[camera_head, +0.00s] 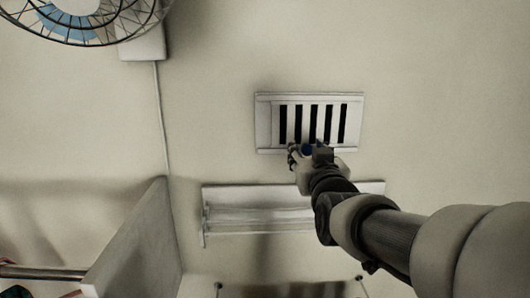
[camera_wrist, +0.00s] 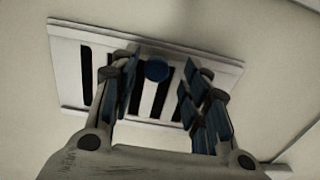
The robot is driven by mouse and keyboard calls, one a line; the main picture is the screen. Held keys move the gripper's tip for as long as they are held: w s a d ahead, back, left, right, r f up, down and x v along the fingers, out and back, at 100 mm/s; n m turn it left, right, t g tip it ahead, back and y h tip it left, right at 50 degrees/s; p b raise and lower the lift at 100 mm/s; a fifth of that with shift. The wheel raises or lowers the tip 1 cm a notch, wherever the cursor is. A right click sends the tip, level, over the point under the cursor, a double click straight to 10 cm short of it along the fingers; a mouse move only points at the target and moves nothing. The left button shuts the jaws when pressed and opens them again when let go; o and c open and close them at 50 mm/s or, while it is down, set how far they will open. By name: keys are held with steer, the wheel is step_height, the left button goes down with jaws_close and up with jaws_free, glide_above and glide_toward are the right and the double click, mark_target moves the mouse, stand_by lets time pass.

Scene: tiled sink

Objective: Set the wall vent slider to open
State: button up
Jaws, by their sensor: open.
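The white wall vent (camera_head: 310,97) is on the wall in the head view, with several dark vertical slots between pale bars. It also fills the upper part of the wrist view (camera_wrist: 225,68). A round blue slider knob (camera_wrist: 157,69) shows in front of the slots in the wrist view. A bit of blue knob (camera_head: 307,149) shows by the vent's lower edge in the head view. My gripper (camera_head: 306,152) is open at the vent's lower edge. In the wrist view its fingers (camera_wrist: 160,72) are on either side of the knob, with visible gaps.
A white shelf (camera_head: 250,190) is on the wall below the vent, behind my arm. A fan (camera_head: 75,15) with a wire cage is at the top left. A pale partition (camera_head: 135,245) stands at the lower left. The wall right of the vent is clear.

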steer(key=shift+s, duration=0.1)
steer(key=s, duration=1.1)
steer(key=shift+s, duration=0.4)
steer(key=s+f+g+b, duration=0.4)
steer(key=s+f, duration=0.3)
steer(key=f, duration=0.6)
steer(key=s+f+g+b, duration=0.5)
steer(key=s+f+b, duration=0.2)
steer(key=f, duration=0.5)
steer(key=s+d+f+g+b, duration=0.1)
steer(key=s+f+g+b, duration=0.3)
steer(key=s+f, duration=0.5)
step_height(320, 180, down, 5)
steer(key=shift+s+r+b, duration=0.15)
steer(key=shift+b, duration=0.6)
steer(key=shift+d, duration=0.1)
